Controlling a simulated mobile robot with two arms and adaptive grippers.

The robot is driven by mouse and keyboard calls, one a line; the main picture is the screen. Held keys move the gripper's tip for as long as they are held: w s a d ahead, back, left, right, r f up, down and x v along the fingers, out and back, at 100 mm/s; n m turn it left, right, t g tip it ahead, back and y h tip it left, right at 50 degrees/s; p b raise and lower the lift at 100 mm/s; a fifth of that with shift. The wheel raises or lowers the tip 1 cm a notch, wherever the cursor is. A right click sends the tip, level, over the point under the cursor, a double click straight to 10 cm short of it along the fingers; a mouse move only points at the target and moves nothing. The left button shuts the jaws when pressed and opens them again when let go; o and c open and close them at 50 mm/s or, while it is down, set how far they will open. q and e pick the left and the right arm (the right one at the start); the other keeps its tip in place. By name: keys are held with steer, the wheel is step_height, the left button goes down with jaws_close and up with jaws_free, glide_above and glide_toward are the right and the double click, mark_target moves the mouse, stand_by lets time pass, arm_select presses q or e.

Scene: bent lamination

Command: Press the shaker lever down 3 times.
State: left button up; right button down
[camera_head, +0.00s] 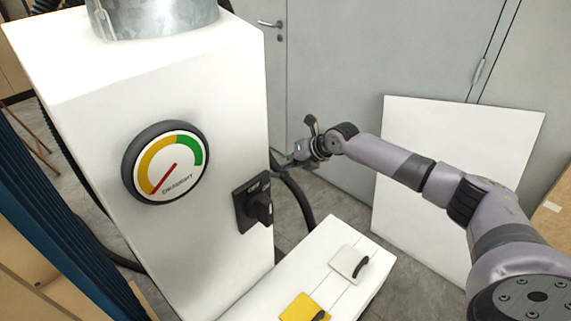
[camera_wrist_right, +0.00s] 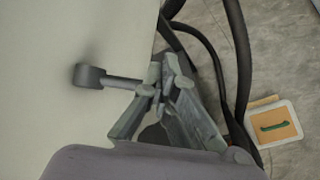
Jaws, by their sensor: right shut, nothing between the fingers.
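The shaker lever (camera_wrist_right: 122,82) shows in the right wrist view as a grey rod. In the head view my right gripper (camera_head: 288,160) is beside the right side of the white machine (camera_head: 215,245). The lever is hidden there behind the machine's edge. My left gripper is not in view.
The machine bears a round gauge (camera_head: 165,163), its red needle pointing lower left, and a black rotary switch (camera_head: 258,205). A low white box (camera_head: 330,270) stands in front. Dark hoses (camera_head: 298,190) run behind the machine. A white board (camera_head: 430,230) leans at the right.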

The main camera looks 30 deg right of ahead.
steer(key=shift+s+f, duration=0.1)
steer(key=shift+f, duration=0.15)
steer(key=shift+r, duration=0.1)
stand_by(0.5)
steer(key=shift+r+p, duration=1.25)
steer(key=shift+r, duration=1.15)
step_height(320, 180, up, 5)
steer(key=p, duration=0.3)
steer(key=shift+a, duration=0.1)
stand_by(0.7)
